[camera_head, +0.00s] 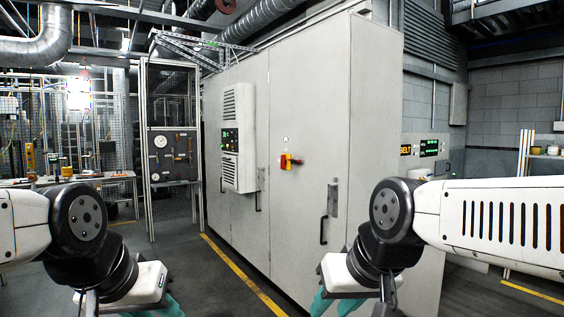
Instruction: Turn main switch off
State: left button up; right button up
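The main switch (288,161) is a small red and yellow rotary switch on the front of the large light grey cabinet (300,215), a little above mid-height. Its red part shows toward the right, but its exact setting is too small to read. My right gripper (325,303) hangs low in front of the cabinet, below the switch and apart from it. My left gripper (158,306) is low at the bottom left, well away from the switch. Only teal parts of both grippers show. Their fingertips are cut off by the bottom edge.
The cabinet has dark door handles (325,230) and a white control unit (238,138) with vents. A display panel (425,150) stands behind on the right. A workbench (85,180) is at the left. A yellow floor line (240,274) runs along the cabinet, with clear floor beside it.

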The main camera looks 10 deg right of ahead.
aim_at(283, 161)
jog(key=i+l, duration=0.2)
jog(key=i, duration=0.3)
jog(key=i+l, duration=0.25)
jog(key=i, duration=0.2)
jog(key=i+l, duration=0.2)
jog(key=i, duration=0.3)
jog(key=i+l, duration=0.25)
jog(key=i, duration=0.2)
jog(key=i+u, duration=0.25)
jog(key=i, duration=0.35)
jog(key=i+l+u, duration=0.25)
jog(key=i, duration=0.3)
jog(key=i+l+u, duration=0.15)
jog(key=i+u, duration=0.15)
jog(key=i, duration=0.3)
